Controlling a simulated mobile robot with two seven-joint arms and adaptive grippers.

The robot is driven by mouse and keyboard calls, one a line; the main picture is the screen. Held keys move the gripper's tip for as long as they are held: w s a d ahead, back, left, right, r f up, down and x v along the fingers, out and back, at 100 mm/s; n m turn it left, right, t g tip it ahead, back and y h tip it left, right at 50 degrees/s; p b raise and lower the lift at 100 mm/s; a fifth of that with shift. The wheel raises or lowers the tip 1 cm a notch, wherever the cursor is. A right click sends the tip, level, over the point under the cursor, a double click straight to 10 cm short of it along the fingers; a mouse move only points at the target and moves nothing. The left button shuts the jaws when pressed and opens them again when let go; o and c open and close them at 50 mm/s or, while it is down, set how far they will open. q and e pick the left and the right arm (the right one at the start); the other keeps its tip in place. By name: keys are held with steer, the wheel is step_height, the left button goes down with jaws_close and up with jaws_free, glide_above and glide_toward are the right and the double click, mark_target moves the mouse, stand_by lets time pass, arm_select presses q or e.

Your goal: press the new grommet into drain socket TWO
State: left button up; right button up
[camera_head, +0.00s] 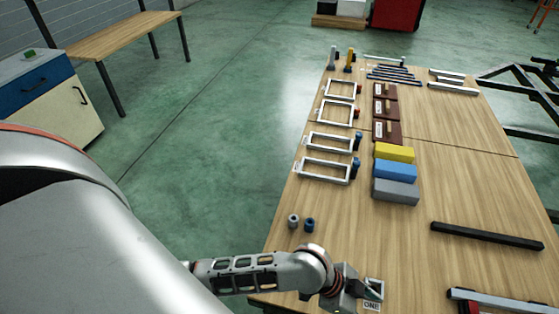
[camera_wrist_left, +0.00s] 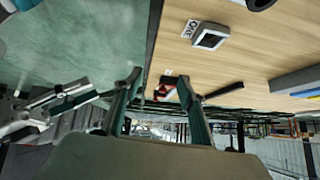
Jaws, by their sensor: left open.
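A grey ring-like piece (camera_head: 293,220) and a blue one (camera_head: 309,225) stand side by side near the table's left edge in the head view; I cannot tell which is the new grommet. My left gripper (camera_head: 362,292) is low over the near table, beside a small grey square socket marked ONE (camera_head: 375,285). In the left wrist view, the socket marked ONE (camera_wrist_left: 210,38) lies beyond the two spread, empty fingers (camera_wrist_left: 158,88).
The wooden table (camera_head: 450,175) carries several silver frames (camera_head: 326,170), yellow, blue and grey blocks (camera_head: 395,191), and a black bar (camera_head: 487,236). Another bar (camera_head: 500,300) lies at the near right.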

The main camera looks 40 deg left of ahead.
arm_select(q)
steer(key=s+a+n+t+y, duration=0.2)
steer(key=s+a+n+t, duration=0.1)
steer(key=a, duration=0.8)
steer(key=s+a+n+t+y, duration=0.3)
steer(key=s+a+n, duration=0.2)
steer(key=a, duration=0.6)
steer(key=shift+s+f+n+t, duration=0.3)
steer(key=shift+s+n, duration=0.1)
steer(key=shift+s, duration=0.55)
steer(key=shift+a, duration=0.1)
